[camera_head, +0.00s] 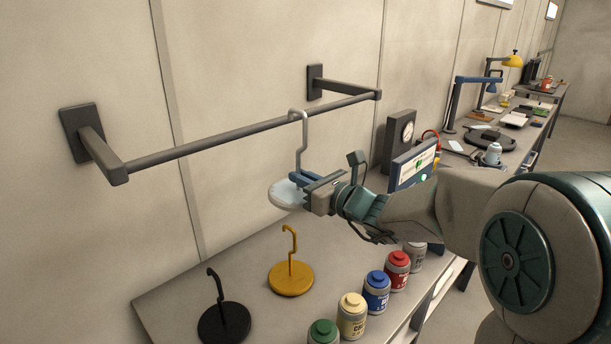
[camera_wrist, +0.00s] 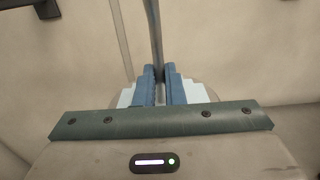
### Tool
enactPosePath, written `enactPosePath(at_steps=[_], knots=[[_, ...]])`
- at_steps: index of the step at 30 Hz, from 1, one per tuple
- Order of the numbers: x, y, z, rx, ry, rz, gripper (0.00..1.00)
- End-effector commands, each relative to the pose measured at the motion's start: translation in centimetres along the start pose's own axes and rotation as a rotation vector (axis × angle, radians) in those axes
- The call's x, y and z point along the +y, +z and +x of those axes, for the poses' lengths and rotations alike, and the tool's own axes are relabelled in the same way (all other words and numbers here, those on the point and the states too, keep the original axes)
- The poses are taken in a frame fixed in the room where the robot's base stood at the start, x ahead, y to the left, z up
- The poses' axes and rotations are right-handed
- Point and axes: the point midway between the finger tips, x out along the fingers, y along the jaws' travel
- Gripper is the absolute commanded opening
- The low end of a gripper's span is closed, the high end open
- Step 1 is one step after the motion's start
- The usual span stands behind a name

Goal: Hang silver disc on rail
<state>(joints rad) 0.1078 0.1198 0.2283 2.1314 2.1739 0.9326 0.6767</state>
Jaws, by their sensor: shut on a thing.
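The silver disc (camera_head: 285,195) with its upright hooked rod is held by my gripper (camera_head: 300,181) above the table. My gripper is shut on the rod, just above the disc. The hook's top (camera_head: 297,113) is at the rail (camera_head: 240,133) in the head view; whether it rests on the rail or is only in front of it, I cannot tell. The rail is a dark bar on two wall brackets. In the wrist view the blue fingers (camera_wrist: 160,88) close on the rod (camera_wrist: 155,40), and pale disc edges show beside them.
On the table (camera_head: 180,290) stand a yellow disc with hook (camera_head: 291,279), a black disc with hook (camera_head: 224,322) and several coloured cans (camera_head: 351,316). A dark box with a dial (camera_head: 398,140) stands behind my arm. The rail carries nothing else.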

Motion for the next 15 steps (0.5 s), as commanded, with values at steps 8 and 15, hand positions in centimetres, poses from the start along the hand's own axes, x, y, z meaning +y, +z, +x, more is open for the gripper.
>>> enactPosePath(at_steps=[8,15], knots=[[-0.1,0.1,2.1,0.0,0.0,0.001,0.0],[0.0,0.2,4.1,-0.001,0.001,0.0,0.0]])
